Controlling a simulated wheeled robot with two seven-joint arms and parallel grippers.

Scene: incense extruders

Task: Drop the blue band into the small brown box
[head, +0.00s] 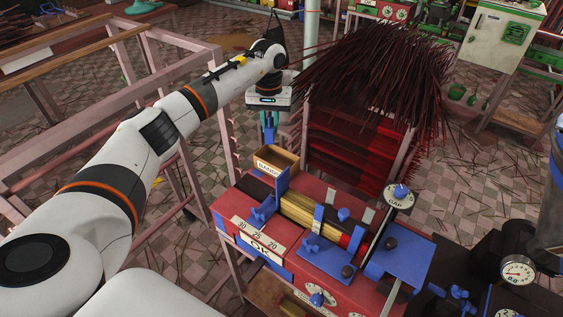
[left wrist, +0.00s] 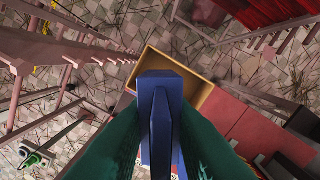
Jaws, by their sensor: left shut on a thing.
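The small brown box (head: 265,165) stands open at the back left corner of the red machine, with a label on its front. My left gripper (head: 269,128) points down just above and behind it in the head view. In the left wrist view the gripper (left wrist: 160,135) is shut on the blue band (left wrist: 160,90), which looks like a blue block from above. The band overlaps the box (left wrist: 205,88) there and hides part of its inside. It appears to be above the box; I cannot tell the exact height. My right gripper is not in view.
The red machine (head: 286,240) with blue clamps and a bundle of yellow sticks lies in front of the box. A rack (head: 345,150) heaped with dark red sticks stands behind it. A pink frame (head: 120,100) is at left. A pressure gauge (head: 517,270) is at right.

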